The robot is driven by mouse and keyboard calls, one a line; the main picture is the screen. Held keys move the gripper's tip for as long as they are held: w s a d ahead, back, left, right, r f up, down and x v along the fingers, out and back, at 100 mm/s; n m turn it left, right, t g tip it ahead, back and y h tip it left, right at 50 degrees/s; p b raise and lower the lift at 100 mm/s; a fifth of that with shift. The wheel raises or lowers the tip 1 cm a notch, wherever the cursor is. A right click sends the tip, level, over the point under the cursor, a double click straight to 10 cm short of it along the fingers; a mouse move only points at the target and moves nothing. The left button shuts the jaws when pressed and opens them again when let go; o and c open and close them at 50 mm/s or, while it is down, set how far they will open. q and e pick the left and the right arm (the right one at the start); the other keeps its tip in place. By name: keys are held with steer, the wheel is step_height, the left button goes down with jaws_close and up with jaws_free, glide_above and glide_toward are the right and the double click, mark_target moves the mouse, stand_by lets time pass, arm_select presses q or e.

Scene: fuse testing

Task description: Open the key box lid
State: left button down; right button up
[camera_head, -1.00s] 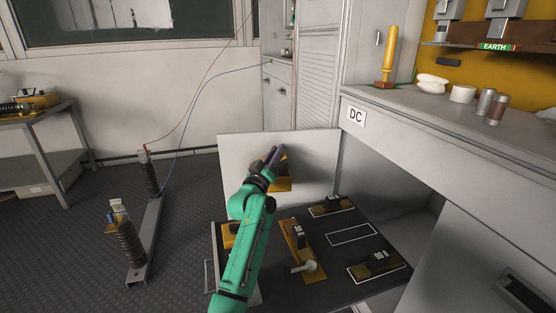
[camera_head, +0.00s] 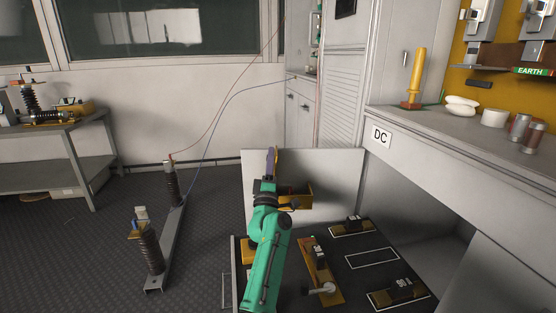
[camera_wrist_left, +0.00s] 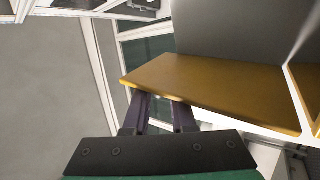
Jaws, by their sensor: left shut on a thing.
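The key box (camera_head: 301,198) is a yellow box against the white upright panel. Its top looks open, with a dark inside partly showing. The yellow lid (camera_head: 276,155) stands nearly upright at the box's left side, seen almost edge-on. In the left wrist view the lid (camera_wrist_left: 215,92) is a broad flat yellow plate across the fingertips. My left gripper (camera_head: 270,162) has dark purple fingers and is shut on the lid; its fingers also show in the left wrist view (camera_wrist_left: 160,103). My green arm hides part of the box's left side. My right gripper is not in view.
The white panel (camera_head: 340,180) stands behind a dark board (camera_head: 345,280) bearing several yellow-based devices. The grey bench (camera_head: 450,140) with the DC sign is at the right. An insulator stand (camera_head: 168,240) with wires is on the floor at left. Floor between is clear.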

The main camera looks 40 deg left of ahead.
arm_select(q)
steer(key=shift+s+a+n+g+y, duration=0.25)
steer(key=shift+n+y, duration=0.1)
steer(key=shift+n, duration=0.3)
steer(key=shift+s+a+n+g+y, duration=0.25)
steer(key=shift+n+y, duration=0.1)
steer(key=shift+n, duration=0.3)
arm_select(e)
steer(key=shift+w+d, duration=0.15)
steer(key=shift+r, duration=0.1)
arm_select(q)
steer(key=c, duration=0.7)
jaws_free()
steer(key=shift+c, duration=0.2)
steer(key=p+v, duration=0.1)
steer(key=v, duration=1.1)
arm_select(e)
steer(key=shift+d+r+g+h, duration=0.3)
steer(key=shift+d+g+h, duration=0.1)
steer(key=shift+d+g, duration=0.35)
arm_select(q)
steer(key=shift+d, duration=0.1)
